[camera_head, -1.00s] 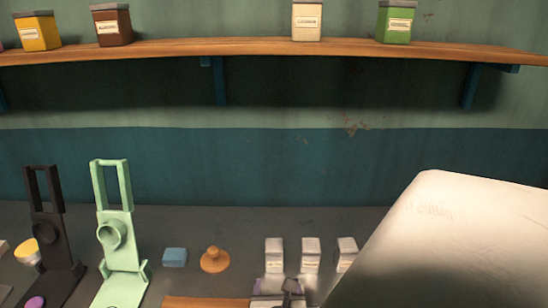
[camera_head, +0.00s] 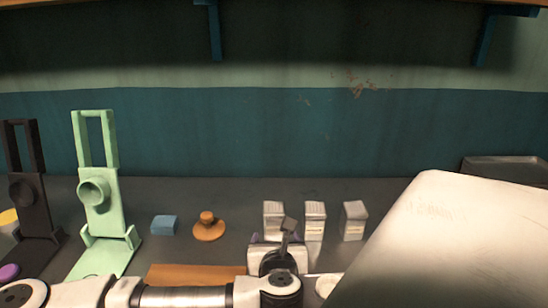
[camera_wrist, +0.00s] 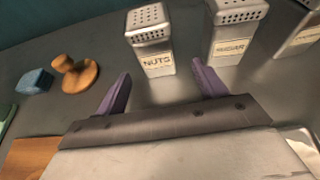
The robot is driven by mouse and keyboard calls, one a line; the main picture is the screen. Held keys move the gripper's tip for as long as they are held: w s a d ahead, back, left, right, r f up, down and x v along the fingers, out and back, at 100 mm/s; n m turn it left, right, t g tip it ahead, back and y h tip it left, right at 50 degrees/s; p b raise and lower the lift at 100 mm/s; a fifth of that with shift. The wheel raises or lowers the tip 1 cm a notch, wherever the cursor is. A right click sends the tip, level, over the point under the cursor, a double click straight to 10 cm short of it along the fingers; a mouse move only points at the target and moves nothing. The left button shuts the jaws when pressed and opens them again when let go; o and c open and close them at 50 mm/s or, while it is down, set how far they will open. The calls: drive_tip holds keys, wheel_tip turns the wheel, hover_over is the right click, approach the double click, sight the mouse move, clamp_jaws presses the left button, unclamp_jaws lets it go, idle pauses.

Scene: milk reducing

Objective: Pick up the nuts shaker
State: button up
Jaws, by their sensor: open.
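The nuts shaker (camera_wrist: 153,50) is a metal box with a perforated top and a label reading NUTS. It stands upright on the counter in the wrist view, and in the head view it is the leftmost of three shakers (camera_head: 273,214), partly behind my gripper. My gripper (camera_wrist: 158,85) is open, with a purple finger on each side and the shaker just ahead, between the lines of the fingers. I see nothing held. In the head view my gripper (camera_head: 284,240) is in front of the shakers.
A sugar shaker (camera_wrist: 236,30) stands close right of the nuts shaker, with a third shaker (camera_wrist: 300,35) beyond. A wooden press (camera_head: 208,228) and a blue block (camera_head: 164,225) lie left. A green stand (camera_head: 100,200) is farther left. A large white surface (camera_head: 450,240) fills the right.

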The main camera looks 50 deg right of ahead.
sight(274, 231)
drive_tip(key=shift+s+f+b, duration=0.1)
drive_tip(key=shift+f+b, duration=0.3)
drive_tip(key=shift+b, duration=0.6)
drive_tip(key=shift+w+d+p, duration=0.5)
drive_tip(key=shift+w+d, duration=0.2)
drive_tip(key=shift+d, duration=0.15)
drive_tip(key=p+x, duration=0.1)
drive_tip(key=x, duration=0.3)
drive_tip(key=shift+w+d, duration=0.15)
drive_tip(key=shift+w, duration=0.25)
drive_tip(key=shift+w+d+f, duration=0.25)
drive_tip(key=shift+w+d, duration=0.1)
drive_tip(key=shift+d, duration=0.1)
drive_tip(key=c, duration=1.1)
drive_tip(key=shift+r, duration=0.1)
drive_tip(key=shift+c, duration=0.2)
